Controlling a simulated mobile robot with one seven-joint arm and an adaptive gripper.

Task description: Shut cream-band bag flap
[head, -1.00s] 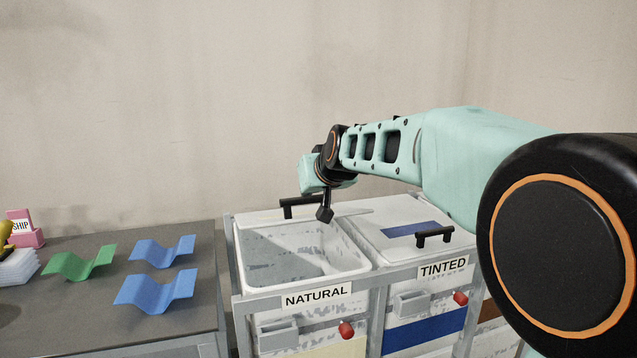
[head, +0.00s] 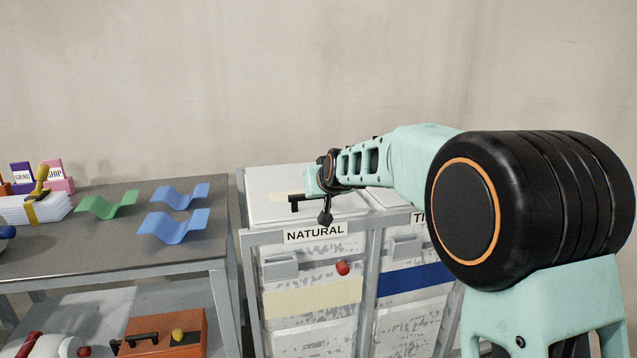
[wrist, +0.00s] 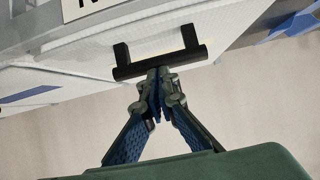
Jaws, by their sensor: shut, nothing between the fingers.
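The cream-band bag (head: 312,296), in the frame labelled NATURAL, stands left of the blue-band bag in the head view. Its white flap (head: 265,184) lies across the top, and no open mouth shows. The flap's black handle (head: 295,205) is partly hidden by my arm. My gripper (head: 325,218) is shut and empty, low over the front part of the flap. In the wrist view, my fingertips (wrist: 159,78) are at the edge of the black handle (wrist: 160,63); I cannot tell whether they touch it.
The blue-band bag (head: 412,280), labelled TINTED, is on the right, partly behind my arm. A grey table (head: 120,245) on the left holds blue and green wavy sheets and a paper stack. An orange box (head: 165,335) sits on its lower shelf.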

